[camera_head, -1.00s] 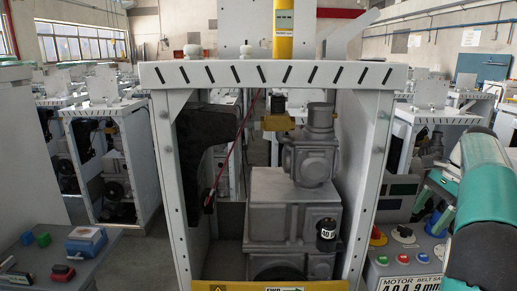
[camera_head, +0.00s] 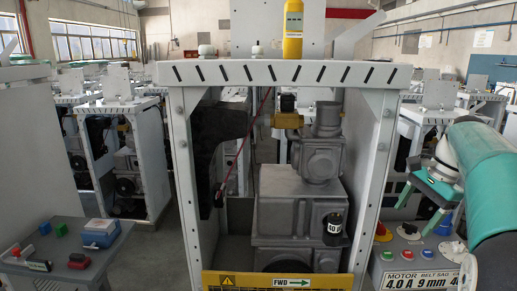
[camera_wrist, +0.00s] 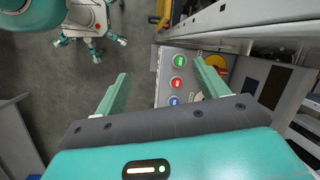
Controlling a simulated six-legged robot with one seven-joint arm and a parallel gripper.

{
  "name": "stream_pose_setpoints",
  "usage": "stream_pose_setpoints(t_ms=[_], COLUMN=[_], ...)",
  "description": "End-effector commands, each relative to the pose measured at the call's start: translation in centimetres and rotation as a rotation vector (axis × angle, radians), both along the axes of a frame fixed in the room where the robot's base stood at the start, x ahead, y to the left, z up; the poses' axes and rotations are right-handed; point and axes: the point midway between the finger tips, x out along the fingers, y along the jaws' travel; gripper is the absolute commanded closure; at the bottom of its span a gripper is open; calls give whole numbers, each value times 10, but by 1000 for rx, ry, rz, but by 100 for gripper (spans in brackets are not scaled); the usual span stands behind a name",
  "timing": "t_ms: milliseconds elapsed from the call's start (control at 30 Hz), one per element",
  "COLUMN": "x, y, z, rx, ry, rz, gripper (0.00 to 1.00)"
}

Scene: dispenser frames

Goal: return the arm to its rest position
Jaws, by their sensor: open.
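My arm (camera_head: 495,165) is teal and stands at the right edge of the head view. My gripper (camera_head: 417,212) hangs from it, fingers down, beside the dispenser frame and above the motor control panel (camera_head: 398,278). In the wrist view my gripper (camera_wrist: 160,72) has its two pale green fingers wide apart, with nothing between them. The control panel (camera_wrist: 170,92), with green, red and blue buttons, shows beyond and between the fingers. My own body and a leg show at the upper left there.
The white dispenser frame (camera_head: 285,73) with grey machinery (camera_head: 298,208) stands close in front. A yellow bottle (camera_head: 293,28) is on its top. A grey bench (camera_head: 65,258) with tools and blocks is at the lower left. Open floor (camera_wrist: 70,90) shows below the gripper's left side.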

Motion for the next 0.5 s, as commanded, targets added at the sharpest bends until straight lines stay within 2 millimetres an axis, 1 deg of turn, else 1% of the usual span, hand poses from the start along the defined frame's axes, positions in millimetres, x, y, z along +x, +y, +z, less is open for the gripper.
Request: stream_pose_setpoints(t_ms=[33,100,233,367,500], x=[-9,-21,-47,-78,-113], y=[16,38,78,116,151], z=[5,8,7,1,-13], rx=[-22,-56,-131,-208,-300], ry=[-27,-68,-146,-222,-301], rz=[47,125,284,448,632], gripper=[27,27,27,27,27])
